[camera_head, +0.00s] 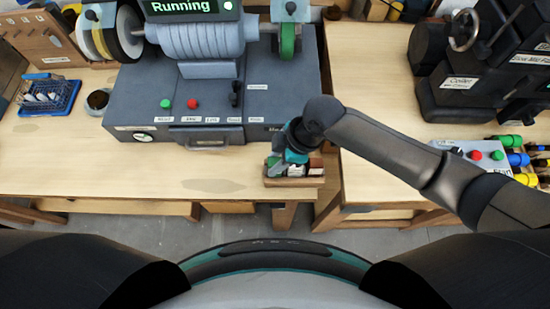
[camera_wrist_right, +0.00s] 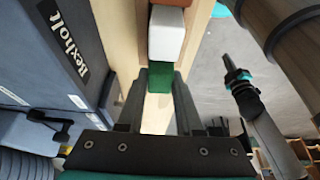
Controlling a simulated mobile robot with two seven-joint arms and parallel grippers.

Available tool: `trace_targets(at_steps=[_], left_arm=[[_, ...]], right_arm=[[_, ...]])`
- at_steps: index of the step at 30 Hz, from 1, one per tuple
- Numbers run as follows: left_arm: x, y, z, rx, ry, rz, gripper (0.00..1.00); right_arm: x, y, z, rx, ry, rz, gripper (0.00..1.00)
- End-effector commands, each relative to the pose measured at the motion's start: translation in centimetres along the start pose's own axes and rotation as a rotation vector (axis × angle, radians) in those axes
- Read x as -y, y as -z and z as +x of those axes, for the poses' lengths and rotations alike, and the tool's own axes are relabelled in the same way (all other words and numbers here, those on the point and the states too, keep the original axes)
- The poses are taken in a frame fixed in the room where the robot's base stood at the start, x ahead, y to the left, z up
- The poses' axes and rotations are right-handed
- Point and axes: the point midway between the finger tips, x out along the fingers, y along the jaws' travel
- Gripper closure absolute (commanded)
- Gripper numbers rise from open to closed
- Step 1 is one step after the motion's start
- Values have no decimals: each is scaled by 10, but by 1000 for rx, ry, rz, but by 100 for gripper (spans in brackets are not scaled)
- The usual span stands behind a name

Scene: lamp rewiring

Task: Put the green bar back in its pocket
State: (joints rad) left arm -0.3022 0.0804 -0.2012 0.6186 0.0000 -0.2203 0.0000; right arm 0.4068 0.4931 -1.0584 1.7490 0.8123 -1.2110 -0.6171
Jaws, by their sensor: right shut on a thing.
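The green bar (camera_wrist_right: 160,78) shows between the two fingertips of my right gripper (camera_wrist_right: 160,80) in the right wrist view. The gripper is shut on it. In the head view my right gripper (camera_head: 285,158) reaches down at a small wooden holder (camera_head: 292,182) on the bench's front edge. The green bar (camera_head: 272,162) is at the holder's left end, partly hidden by the gripper. A white bar (camera_head: 296,170) and a reddish-brown bar (camera_head: 315,163) stand to its right. I cannot tell how deep the green bar sits in its pocket. My left gripper is out of view.
A grey bench grinder (camera_head: 215,100) with a "Running" display and a green wheel (camera_head: 287,42) stands just behind the holder. A blue tray (camera_head: 48,97) lies at the left. A dark machine (camera_head: 480,75) and colored-handled tools (camera_head: 515,158) are at the right. The bench front-left is clear.

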Motion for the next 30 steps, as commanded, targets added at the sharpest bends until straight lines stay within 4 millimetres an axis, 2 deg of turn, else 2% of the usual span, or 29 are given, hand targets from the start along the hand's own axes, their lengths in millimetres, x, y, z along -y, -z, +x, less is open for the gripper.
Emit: trace_targets(at_steps=[12, 13, 15, 22, 30], left_arm=[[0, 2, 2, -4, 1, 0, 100], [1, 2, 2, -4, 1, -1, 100], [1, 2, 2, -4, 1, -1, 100], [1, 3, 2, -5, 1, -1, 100], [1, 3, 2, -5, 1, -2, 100]], right_arm=[[0, -2, 5, 0, 0, 0, 100], [0, -2, 5, 0, 0, 0, 63], [0, -2, 5, 0, 0, 0, 55], [0, -2, 5, 0, 0, 0, 31], [0, -2, 4, 1, 0, 0, 31]])
